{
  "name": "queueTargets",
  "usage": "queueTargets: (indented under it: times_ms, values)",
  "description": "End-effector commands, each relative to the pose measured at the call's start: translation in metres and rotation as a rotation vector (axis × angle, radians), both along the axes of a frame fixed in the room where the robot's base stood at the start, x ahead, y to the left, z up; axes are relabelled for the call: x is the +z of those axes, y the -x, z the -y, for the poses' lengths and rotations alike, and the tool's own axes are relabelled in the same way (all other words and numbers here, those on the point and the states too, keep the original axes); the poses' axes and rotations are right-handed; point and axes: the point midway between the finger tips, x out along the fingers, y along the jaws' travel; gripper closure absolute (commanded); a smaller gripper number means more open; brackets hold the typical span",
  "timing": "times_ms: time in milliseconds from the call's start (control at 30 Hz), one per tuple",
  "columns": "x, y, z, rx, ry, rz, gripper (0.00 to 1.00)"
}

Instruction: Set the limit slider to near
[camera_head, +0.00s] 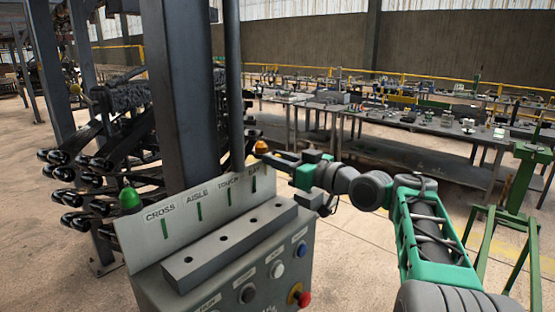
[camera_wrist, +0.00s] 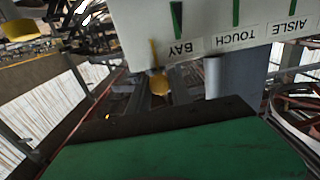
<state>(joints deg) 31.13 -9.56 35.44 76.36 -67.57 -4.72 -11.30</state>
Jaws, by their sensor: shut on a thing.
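A grey control box (camera_head: 230,277) stands in the lower middle of the head view. Its upright pale panel (camera_head: 153,238) has green slots labelled CROSS, AISLE, TOUCH and BAY. My gripper (camera_head: 264,152) is at the panel's right end, by the BAY label, which is also in the wrist view. An orange-yellow knob (camera_head: 261,146) is at my fingertips, and my gripper appears shut on it. It also shows in the wrist view (camera_wrist: 160,85), between the finger ends below BAY. No part is marked as the limit slider, and no near mark is readable.
A grey bar with holes (camera_head: 228,246) lies in front of the panel. Red, white and blue buttons are on the box. A dark post (camera_head: 180,90) rises close behind. Cluttered benches (camera_head: 430,125) stand at the back right.

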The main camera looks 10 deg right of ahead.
Motion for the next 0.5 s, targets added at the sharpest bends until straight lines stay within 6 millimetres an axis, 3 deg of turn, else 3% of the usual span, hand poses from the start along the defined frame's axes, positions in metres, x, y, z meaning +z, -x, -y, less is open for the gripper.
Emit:
queueTargets:
  times_ms: [100,500]
  values:
    - [0.0001,0.0001,-0.0001,0.0,0.0,0.0,1.0]
    - [0.0002,0.0001,-0.0002,0.001,0.0,0.0,1.0]
